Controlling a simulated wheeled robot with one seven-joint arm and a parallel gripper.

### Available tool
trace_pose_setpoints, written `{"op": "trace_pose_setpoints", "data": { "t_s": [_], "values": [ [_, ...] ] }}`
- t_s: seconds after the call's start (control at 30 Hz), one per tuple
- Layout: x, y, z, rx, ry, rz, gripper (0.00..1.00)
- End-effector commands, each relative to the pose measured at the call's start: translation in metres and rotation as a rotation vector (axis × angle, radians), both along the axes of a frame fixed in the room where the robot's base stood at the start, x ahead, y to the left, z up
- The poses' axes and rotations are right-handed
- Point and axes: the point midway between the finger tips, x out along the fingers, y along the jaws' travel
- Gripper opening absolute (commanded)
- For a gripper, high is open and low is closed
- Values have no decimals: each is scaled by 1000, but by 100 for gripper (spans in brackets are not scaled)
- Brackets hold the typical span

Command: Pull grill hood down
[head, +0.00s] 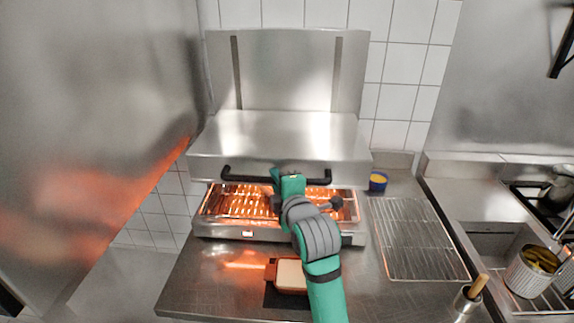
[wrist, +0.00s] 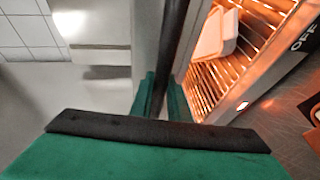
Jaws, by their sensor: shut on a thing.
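The grill hood (head: 275,135) is a steel box on two vertical rails above the glowing grill (head: 235,205). A gap shows between the hood's lower edge and the grill. A black bar handle (head: 245,177) runs along the hood's front. My gripper (head: 278,174) is shut on the handle near its middle. In the wrist view, the black handle (wrist: 173,40) runs between the two green fingers of my gripper (wrist: 160,97). My arm hides part of the grill's front in the head view.
A pale object (wrist: 214,35) lies on the grill grate. A brown tray with a pale item (head: 291,275) sits on the counter in front. A steel wall is close on the left.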

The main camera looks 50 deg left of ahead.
Motion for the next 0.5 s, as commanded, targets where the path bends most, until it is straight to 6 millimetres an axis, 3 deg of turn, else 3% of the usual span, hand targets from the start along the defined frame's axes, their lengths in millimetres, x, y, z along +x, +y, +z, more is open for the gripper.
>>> {"op": "trace_pose_setpoints", "data": {
  "t_s": [0.1, 0.5],
  "values": [
    [-7, 4, -11, -2, 5, 14, 0],
    [-8, 6, -18, -8, 8, 18, 0]
  ]
}}
